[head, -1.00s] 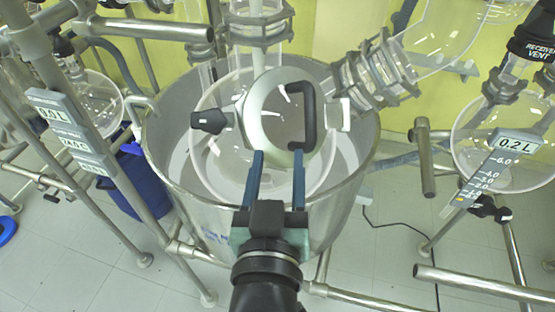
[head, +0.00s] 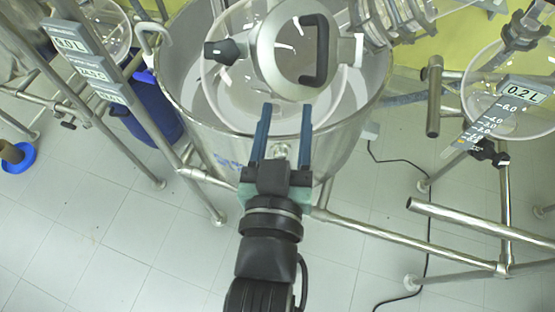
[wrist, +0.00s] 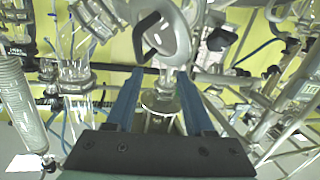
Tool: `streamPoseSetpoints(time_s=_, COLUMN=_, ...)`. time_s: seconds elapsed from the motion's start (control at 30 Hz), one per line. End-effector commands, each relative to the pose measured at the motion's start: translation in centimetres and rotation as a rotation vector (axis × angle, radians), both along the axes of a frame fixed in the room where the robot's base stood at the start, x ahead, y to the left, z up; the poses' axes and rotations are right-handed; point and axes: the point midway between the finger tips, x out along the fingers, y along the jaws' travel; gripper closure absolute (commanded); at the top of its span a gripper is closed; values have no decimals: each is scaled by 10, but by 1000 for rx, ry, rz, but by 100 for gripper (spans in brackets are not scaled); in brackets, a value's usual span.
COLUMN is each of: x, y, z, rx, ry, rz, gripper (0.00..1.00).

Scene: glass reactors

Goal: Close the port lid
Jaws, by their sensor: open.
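The port lid (head: 263,66) is a round metal ring with a clear middle, a black U-shaped handle (head: 327,50) and a black knob (head: 221,52) at its left. It shows near the top of the head view, over the glass vessel. The wrist view shows the lid (wrist: 184,40) tilted, with its handle (wrist: 148,34) at the left. I cannot tell whether the lid touches its port. My gripper (head: 287,108) is open and empty, its two blue fingers pointing at the lid's lower edge with a small gap in the picture. The fingers also show in the wrist view (wrist: 161,78).
A wide metal pot (head: 170,80) surrounds the glass vessel. Steel pipes (head: 400,240) run at the right, and a post with display labels (head: 90,65) stands at the left. A blue container (head: 150,110) stands on the floor behind it. The tiled floor in front is open.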

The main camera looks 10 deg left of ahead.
Motion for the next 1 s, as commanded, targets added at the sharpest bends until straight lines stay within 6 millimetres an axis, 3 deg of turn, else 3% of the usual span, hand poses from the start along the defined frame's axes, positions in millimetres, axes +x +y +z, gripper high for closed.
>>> streamPoseSetpoints(time_s=0.6, x=-76, y=-4, z=5, rx=1, ry=5, rz=-1, gripper=47)
streamPoseSetpoints(time_s=1.0, x=-92, y=-5, z=5, rx=0, ry=0, rz=0, gripper=47)
